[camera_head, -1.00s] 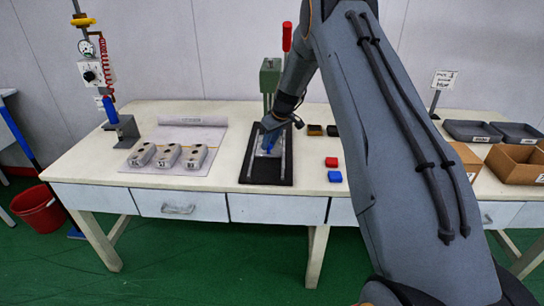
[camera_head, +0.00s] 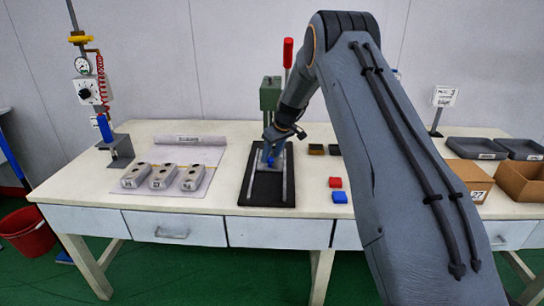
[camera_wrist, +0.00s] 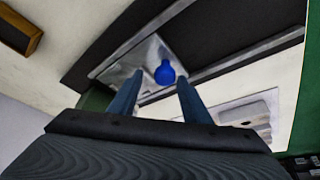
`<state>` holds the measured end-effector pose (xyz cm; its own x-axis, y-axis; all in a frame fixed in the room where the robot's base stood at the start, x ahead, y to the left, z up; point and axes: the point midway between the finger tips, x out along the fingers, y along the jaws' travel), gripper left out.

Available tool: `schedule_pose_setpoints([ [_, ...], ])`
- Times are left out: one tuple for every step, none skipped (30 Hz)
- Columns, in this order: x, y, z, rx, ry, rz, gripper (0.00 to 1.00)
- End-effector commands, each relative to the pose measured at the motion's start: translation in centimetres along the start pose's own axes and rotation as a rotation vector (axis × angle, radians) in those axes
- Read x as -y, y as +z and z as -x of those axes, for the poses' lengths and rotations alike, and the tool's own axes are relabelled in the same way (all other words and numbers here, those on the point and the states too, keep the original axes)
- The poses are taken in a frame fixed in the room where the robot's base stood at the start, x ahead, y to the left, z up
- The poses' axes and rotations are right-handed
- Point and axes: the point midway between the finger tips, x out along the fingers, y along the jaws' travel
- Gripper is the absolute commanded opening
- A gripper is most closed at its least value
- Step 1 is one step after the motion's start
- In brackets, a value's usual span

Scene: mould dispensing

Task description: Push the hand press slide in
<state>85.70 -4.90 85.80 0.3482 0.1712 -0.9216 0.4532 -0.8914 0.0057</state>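The hand press has a green column (camera_head: 270,94), a red handle (camera_head: 288,53) and a dark base (camera_head: 267,187) with two metal rails on the table. Its slide, a pale metal plate (camera_wrist: 130,66) with a round blue knob (camera_wrist: 165,73), lies between the rails, near the column. My gripper (camera_head: 268,153) is over the slide and partly hides it in the head view. In the wrist view, my gripper (camera_wrist: 160,78) has its two fingers apart, with the knob at the gap just beyond the tips. Whether a finger touches the knob or plate I cannot tell.
Several grey moulds (camera_head: 162,177) lie on a sheet left of the press. Cardboard boxes (camera_head: 470,180) are at far right.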

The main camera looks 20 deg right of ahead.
Motion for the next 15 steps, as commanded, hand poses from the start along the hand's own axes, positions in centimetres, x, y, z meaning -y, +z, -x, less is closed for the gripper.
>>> schedule_pose_setpoints([
  [0.1,0.0,0.0,0.001,-0.001,0.0,0.44],
  [0.1,0.0,0.0,0.002,-0.002,0.0,0.44],
  [0.2,0.0,-0.1,0.002,-0.003,0.001,0.44],
  [0.2,0.1,-0.1,0.003,-0.004,0.001,0.44],
  [0.3,0.1,-0.1,0.003,-0.004,0.001,0.44],
  [0.3,0.1,-0.1,0.004,-0.005,0.001,0.44],
  [0.3,0.1,-0.1,0.004,-0.005,0.001,0.44],
  [0.3,0.1,0.0,0.004,-0.005,0.001,0.44],
  [0.3,0.1,0.1,0.004,-0.005,0.001,0.44],
  [0.3,0.1,0.3,0.004,-0.005,0.001,0.44],
  [0.3,0.1,0.5,0.004,-0.005,0.001,0.44],
  [0.2,0.1,0.9,0.003,-0.005,0.001,0.44],
  [0.2,0.1,1.3,0.003,-0.004,0.0,0.44],
  [0.2,0.1,1.6,0.003,-0.004,0.0,0.44],
  [0.1,0.0,2.2,0.002,-0.003,0.0,0.44],
])
